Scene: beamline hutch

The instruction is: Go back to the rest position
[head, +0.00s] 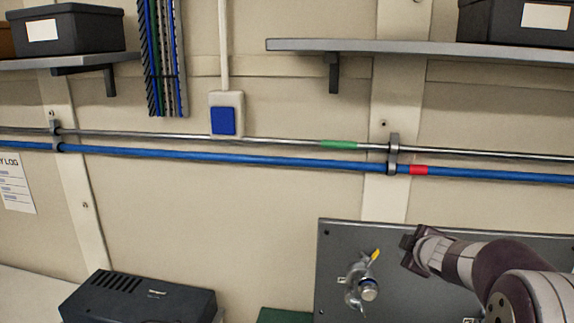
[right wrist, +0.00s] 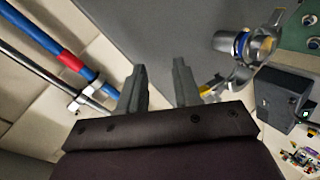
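My right gripper (head: 407,248) comes in from the lower right in the head view, in front of the grey panel and up and right of a metal valve fitting (head: 368,289) with a yellow-tipped lever. In the right wrist view my right gripper (right wrist: 159,84) shows two fingers apart with nothing between them. The valve fitting (right wrist: 262,46) lies to the right of the fingers there, and I see no grip on it. My left gripper is in neither view.
The grey panel (head: 335,240) stands at the lower right. A blue pipe (head: 250,157) and a steel pipe (head: 270,140) cross the wall. Shelves with dark boxes (head: 85,30) hang above. A black device (head: 140,300) sits at the lower left.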

